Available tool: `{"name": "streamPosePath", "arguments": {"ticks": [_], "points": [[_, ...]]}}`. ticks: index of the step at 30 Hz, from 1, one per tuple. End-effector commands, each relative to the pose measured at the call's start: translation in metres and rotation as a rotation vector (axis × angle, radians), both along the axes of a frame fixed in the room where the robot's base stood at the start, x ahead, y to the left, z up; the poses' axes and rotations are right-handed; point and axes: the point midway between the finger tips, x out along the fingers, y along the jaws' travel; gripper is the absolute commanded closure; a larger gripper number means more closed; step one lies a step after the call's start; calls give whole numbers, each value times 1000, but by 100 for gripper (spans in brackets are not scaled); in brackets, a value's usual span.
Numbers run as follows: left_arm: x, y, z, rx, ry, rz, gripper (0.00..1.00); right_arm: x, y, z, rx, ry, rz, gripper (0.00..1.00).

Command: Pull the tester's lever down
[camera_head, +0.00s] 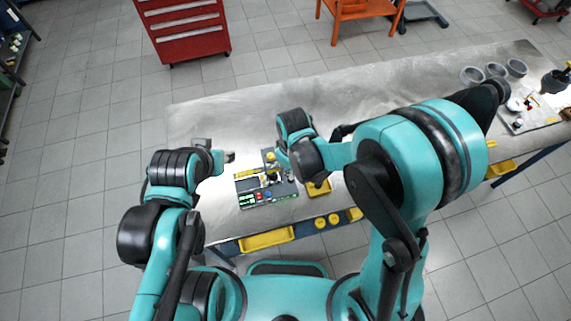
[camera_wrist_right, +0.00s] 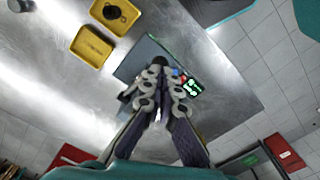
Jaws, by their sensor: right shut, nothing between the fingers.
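The tester (camera_head: 243,187) is a dark flat unit with green displays and red and blue parts on its front, lying on the metal bench. My right gripper (camera_head: 274,172) is over the tester, partly hidden by my wrist. In the right wrist view its fingers (camera_wrist_right: 160,72) are together with nothing between them, covering much of the tester (camera_wrist_right: 143,52). I cannot tell whether they touch it. My left gripper (camera_head: 229,157) is at the tester's left, small and unclear.
Yellow trays (camera_wrist_right: 90,47) lie beside the tester on the bench (camera_head: 350,95). Another yellow bin (camera_head: 267,239) is at the front edge. Grey rings (camera_head: 473,75) stand at the bench's far right. A red cabinet (camera_head: 185,30) stands behind. The bench's back middle is clear.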

Motion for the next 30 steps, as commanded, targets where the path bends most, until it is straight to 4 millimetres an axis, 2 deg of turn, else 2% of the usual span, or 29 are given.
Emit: {"name": "streamPosePath", "arguments": {"ticks": [18, 30], "points": [[0, 0, -28, 0, 0, 0, 65, 0, 0, -25, 0, 0, 0, 100], [0, 0, -40, 0, 0, 0, 65, -2, -1, -36, 0, 0, 0, 100]]}}
